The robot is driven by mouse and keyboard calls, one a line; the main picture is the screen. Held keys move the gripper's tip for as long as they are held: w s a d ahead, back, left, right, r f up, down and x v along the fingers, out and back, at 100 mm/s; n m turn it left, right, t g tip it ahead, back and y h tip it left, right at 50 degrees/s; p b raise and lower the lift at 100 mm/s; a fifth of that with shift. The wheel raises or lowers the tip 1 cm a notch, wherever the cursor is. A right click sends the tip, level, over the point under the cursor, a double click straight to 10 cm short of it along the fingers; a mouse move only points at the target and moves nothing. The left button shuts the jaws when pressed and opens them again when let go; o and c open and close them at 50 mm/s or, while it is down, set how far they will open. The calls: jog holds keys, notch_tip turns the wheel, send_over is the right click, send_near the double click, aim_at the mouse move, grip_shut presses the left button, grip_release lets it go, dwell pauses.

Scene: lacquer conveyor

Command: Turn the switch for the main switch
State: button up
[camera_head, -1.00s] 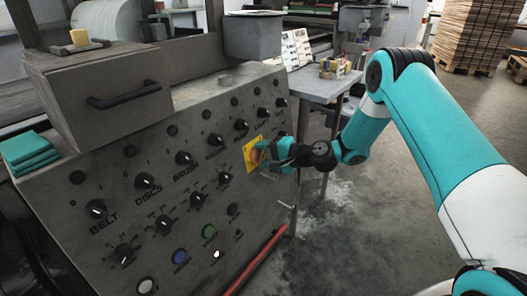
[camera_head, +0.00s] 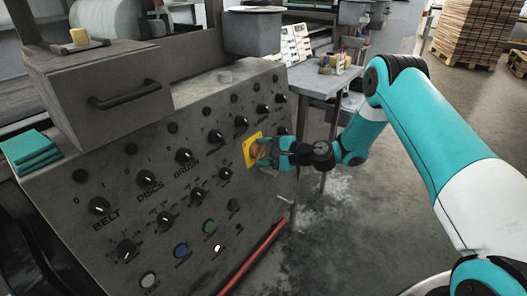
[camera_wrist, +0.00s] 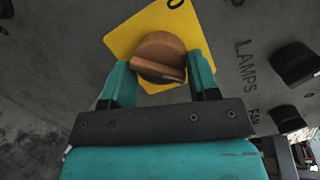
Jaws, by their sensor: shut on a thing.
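The main switch is an orange-brown rotary knob (camera_wrist: 160,55) on a yellow plate (camera_wrist: 123,42), set in the grey control panel. In the head view the yellow plate (camera_head: 249,154) sits toward the panel's right side, with the knob (camera_head: 260,151) partly hidden by my gripper. My gripper (camera_wrist: 160,80) is shut on the knob, with one teal finger on each side of it. The knob's bar looks slightly tilted in the wrist view. In the head view my gripper (camera_head: 270,153) reaches the panel from the right.
Several black knobs surround the plate, including the brush knob (camera_head: 184,156) and one beside the LAMPS label (camera_wrist: 295,62). A grey box with a black handle (camera_head: 125,95) stands on the panel's left. A red bar (camera_head: 255,255) runs along its lower edge. Open floor lies right.

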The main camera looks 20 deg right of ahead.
jog(key=shift+w+r, duration=0.1)
jog(key=shift+r, duration=0.05)
jog(key=o, duration=0.6)
jog(key=shift+d, duration=0.1)
jog(key=p+v, duration=0.1)
jog(key=v, duration=1.6)
jog(key=shift+d, duration=0.1)
